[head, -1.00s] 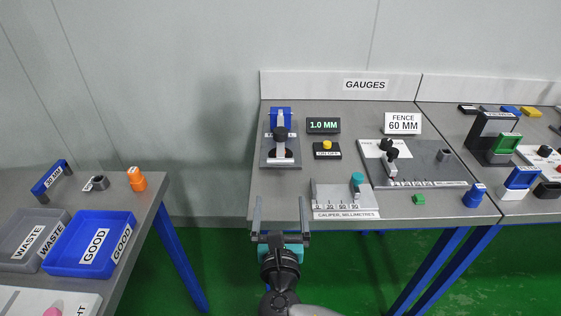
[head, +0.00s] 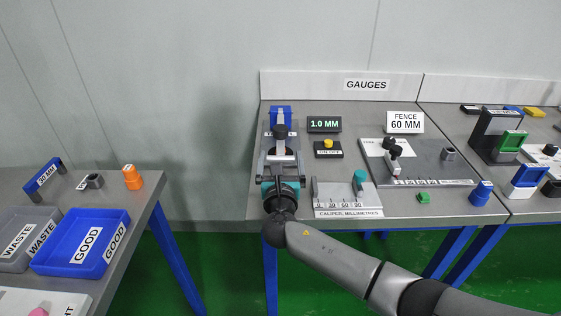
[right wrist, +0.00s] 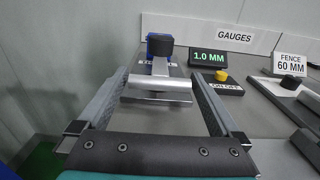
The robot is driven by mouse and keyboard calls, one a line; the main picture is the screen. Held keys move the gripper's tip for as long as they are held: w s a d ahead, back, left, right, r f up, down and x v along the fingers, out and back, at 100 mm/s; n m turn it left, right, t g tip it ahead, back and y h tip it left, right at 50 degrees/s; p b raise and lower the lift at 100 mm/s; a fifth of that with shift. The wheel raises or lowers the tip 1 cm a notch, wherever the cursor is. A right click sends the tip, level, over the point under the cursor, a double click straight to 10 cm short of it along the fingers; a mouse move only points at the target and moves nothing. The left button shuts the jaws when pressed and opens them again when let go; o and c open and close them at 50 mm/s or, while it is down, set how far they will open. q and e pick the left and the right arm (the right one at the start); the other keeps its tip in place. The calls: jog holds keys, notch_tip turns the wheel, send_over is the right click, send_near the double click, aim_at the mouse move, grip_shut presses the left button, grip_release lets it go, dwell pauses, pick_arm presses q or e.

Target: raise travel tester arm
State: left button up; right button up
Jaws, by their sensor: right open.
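The travel tester (head: 280,117) stands at the back left of the gauges table, a blue post with a grey arm and a black knob (head: 280,131) on a grey base plate. In the right wrist view its arm (right wrist: 160,67) runs toward me below the black knob, to a pale crosswise bar (right wrist: 158,90). My right gripper (head: 281,158) is open, its fingers pointing at the tester from the front. In the right wrist view (right wrist: 160,82) the bar shows between the two fingers; contact cannot be told. My left gripper is out of view.
A display (head: 324,124) reads 1.0 MM, right of the tester, with a yellow button box (head: 328,149) below it. A caliper plate (head: 347,213) lies to the front right and a fence gauge (head: 432,162) further right. Floor separates this table from the left table with bins (head: 62,266).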

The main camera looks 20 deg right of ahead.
grip_shut()
dwell(0.9)
